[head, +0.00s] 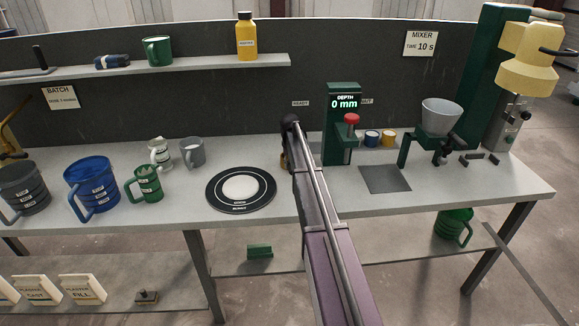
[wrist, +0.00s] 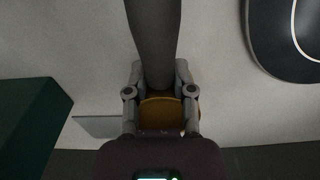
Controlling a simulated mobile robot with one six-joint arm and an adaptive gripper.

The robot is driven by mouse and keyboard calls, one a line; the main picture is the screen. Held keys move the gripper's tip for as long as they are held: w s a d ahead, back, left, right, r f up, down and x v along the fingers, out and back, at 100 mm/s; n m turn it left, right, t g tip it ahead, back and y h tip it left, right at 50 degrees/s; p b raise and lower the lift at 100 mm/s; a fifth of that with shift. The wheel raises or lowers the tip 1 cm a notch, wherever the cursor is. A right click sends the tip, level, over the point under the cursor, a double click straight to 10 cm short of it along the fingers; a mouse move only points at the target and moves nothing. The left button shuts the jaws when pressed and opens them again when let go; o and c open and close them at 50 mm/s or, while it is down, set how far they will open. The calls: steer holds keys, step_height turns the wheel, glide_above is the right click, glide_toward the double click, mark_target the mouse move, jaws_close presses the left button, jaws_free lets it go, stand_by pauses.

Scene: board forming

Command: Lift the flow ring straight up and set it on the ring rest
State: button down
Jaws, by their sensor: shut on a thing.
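My gripper (wrist: 160,98) is shut on an amber, rounded piece (wrist: 160,113), which I take to be the flow ring. Only part of it shows between the fingers in the wrist view. In the head view a small dark yellowish bit of the flow ring (head: 283,160) shows at the left of my arm's end. The gripper is above the rear of the bench, right of the black round mat (head: 211,193), which bears a white round patch (head: 240,187). A grey flat plate (wrist: 95,127) lies partly behind the gripper; I cannot tell whether it is the ring rest.
The green depth stand (head: 340,140), reading 0 mm, stands close right of the arm; a green block (wrist: 30,125) fills the wrist view's left. A dark grey band (wrist: 152,40) runs up from the fingers, its nature unclear. Cups (head: 193,153) stand left, the mixer (head: 495,85) right.

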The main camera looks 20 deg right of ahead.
steer(key=shift+f, duration=0.25)
steer(key=shift+c, duration=2)
jaws_free()
steer(key=shift+o, duration=0.2)
steer(key=shift+o, duration=1.4)
steer(key=shift+r, duration=0.2)
step_height(320, 180, up, 8)
steer(key=p, duration=0.8)
steer(key=shift+r, duration=0.2)
steer(key=s+a, duration=0.3)
steer(key=a, duration=0.8)
steer(key=s+a+p, duration=0.1)
steer(key=s+a, duration=0.2)
steer(key=a, duration=0.9)
steer(key=shift+s+r, duration=0.25)
steer(key=shift+r, duration=0.2)
